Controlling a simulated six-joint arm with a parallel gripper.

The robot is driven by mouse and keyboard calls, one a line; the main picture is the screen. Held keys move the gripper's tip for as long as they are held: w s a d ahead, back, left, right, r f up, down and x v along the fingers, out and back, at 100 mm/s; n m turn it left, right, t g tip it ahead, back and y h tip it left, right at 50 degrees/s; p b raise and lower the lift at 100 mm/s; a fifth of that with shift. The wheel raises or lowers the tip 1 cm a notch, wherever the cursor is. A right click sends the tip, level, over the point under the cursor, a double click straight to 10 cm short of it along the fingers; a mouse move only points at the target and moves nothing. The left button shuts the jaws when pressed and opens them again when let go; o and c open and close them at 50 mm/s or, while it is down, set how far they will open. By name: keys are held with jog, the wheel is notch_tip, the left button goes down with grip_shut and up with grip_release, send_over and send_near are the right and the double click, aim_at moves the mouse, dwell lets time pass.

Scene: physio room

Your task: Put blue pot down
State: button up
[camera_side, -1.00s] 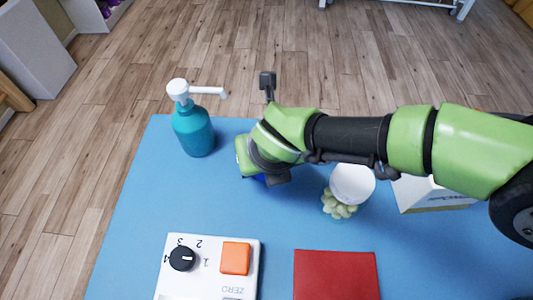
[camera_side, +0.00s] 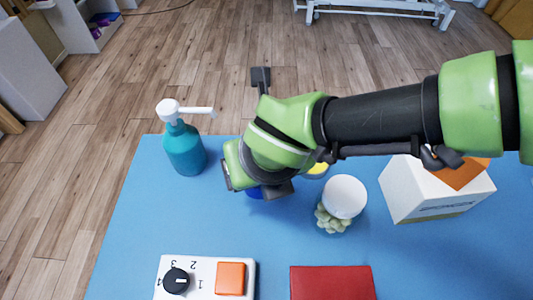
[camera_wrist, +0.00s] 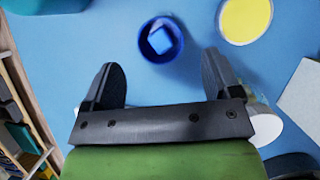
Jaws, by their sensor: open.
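The blue pot (camera_wrist: 148,50) stands on the blue mat in the wrist view, with a smaller blue block (camera_wrist: 160,40) inside it. In the side view only a bit of the pot (camera_side: 256,193) shows under my wrist. My gripper (camera_wrist: 160,62) is open, with its two dark fingers apart and nothing between them. The pot lies just beyond the fingertips, roughly centred between them, and appears clear of both. In the side view my gripper (camera_side: 255,188) is above the pot, its fingers partly hidden by the wrist.
A white box (camera_side: 435,195) is farther right. A teal pump bottle (camera_side: 185,150) stands left. A white control panel (camera_side: 205,275) and red pad (camera_side: 330,283) lie in front.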

jog(key=v, duration=0.6)
jog(key=w+d+r+m, duration=0.3)
jog(key=d+r+m, duration=0.4)
jog(key=d+m, duration=0.15)
jog(key=w+d+r+m, duration=0.2)
jog(key=d+r+m, duration=0.6)
jog(key=d, duration=0.1)
jog(key=s+d+r+m+t, duration=0.1)
jog(key=s+d+r+m, duration=0.15)
jog(key=d+m, duration=0.35)
jog(key=s+d+r+m, duration=0.2)
jog(key=d+r+m, duration=0.1)
jog(key=d+m, duration=0.3)
jog(key=s+d+f+m+t, duration=0.1)
jog(key=s+d+m+t, duration=0.1)
jog(key=s+d+m, duration=0.4)
jog(key=s+m, duration=0.4)
jog(key=m, duration=0.5)
jog(key=shift+s+f+y, duration=0.2)
jog(key=shift+s+y, duration=0.05)
jog(key=shift+y, duration=0.05)
